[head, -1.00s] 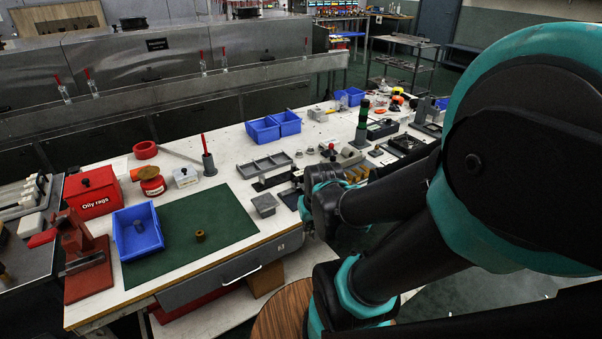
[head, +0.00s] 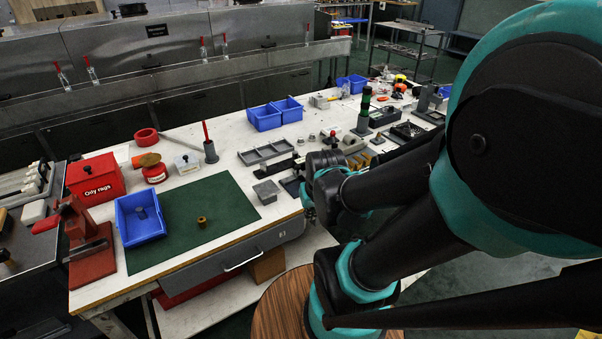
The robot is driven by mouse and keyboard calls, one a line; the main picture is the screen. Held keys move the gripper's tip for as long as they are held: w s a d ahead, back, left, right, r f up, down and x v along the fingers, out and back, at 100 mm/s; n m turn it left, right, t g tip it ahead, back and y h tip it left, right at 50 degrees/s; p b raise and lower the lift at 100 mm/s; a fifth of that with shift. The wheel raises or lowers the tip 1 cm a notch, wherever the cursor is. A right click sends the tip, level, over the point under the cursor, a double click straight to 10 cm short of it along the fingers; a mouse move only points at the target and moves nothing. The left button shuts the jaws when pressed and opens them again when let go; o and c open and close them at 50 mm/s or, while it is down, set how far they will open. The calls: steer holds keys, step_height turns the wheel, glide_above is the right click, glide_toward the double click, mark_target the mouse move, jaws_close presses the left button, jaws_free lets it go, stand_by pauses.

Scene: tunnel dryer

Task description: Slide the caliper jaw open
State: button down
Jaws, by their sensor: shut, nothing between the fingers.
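My gripper (head: 309,207) hangs at the end of my arm by the front edge of the white bench (head: 190,258). It is small and dark in the head view, partly covered by my wrist, and its fingers look shut and empty. I cannot make out the caliper or its jaw for certain. A long dark object (head: 281,167) lies on the bench just left of my wrist and may be it. My wrist and forearm cover part of the bench around there, and no contact between gripper and object shows.
A grey block (head: 267,191) and a grey divided tray (head: 265,152) lie left of my wrist. Farther left are a green mat (head: 185,237), a blue bin (head: 130,237) and a red oily-rags box (head: 92,190).

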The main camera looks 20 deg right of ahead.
stand_by(0.4)
steer(key=c, duration=2.1)
jaws_free()
steer(key=o, duration=0.7)
steer(key=w+r+n, duration=0.1)
steer(key=w, duration=0.1)
steer(key=w+r, duration=0.2)
steer(key=w+r+n, duration=0.1)
steer(key=w, duration=0.1)
steer(key=shift+w+d+r+n+g, duration=0.2)
steer(key=shift+r+n+g, duration=0.1)
steer(key=shift+g, duration=0.1)
step_height(320, 180, up, 14)
steer(key=f+n+g, duration=0.1)
steer(key=n+g, duration=0.2)
steer(key=n, duration=0.7)
glide_above(298, 166)
step_height(298, 166, down, 17)
steer(key=shift+w+r, duration=0.1)
steer(key=shift+c, duration=0.7)
jaws_close()
